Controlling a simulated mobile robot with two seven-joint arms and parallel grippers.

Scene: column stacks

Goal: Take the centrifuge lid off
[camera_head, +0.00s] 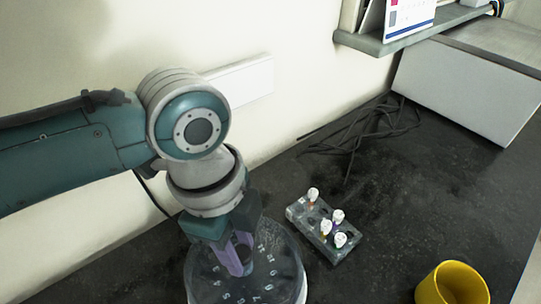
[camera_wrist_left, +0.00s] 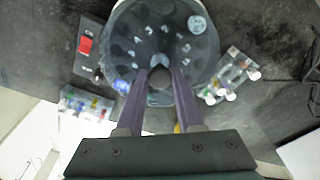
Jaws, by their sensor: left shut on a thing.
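The centrifuge (camera_head: 285,270) is a round machine on the dark bench at the bottom of the head view, with a numbered disc on top. It also shows in the left wrist view (camera_wrist_left: 190,68). Its lid (camera_wrist_left: 135,25) looks see-through and dark; I cannot tell whether it is seated or slightly raised. My left gripper (camera_head: 240,268) points down over the middle of the lid. Its purple fingers are shut on the dark lid knob (camera_wrist_left: 160,98), one on each side. My arm hides part of the centrifuge in the head view. My right gripper is not in view.
A tube rack (camera_head: 322,232) with several white-capped tubes stands close to the right of the centrifuge. A yellow cup (camera_head: 452,286) is at the lower right. Black cables (camera_head: 360,140) lie near the wall. A red switch (camera_wrist_left: 85,44) and another rack (camera_wrist_left: 88,104) show in the wrist view.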

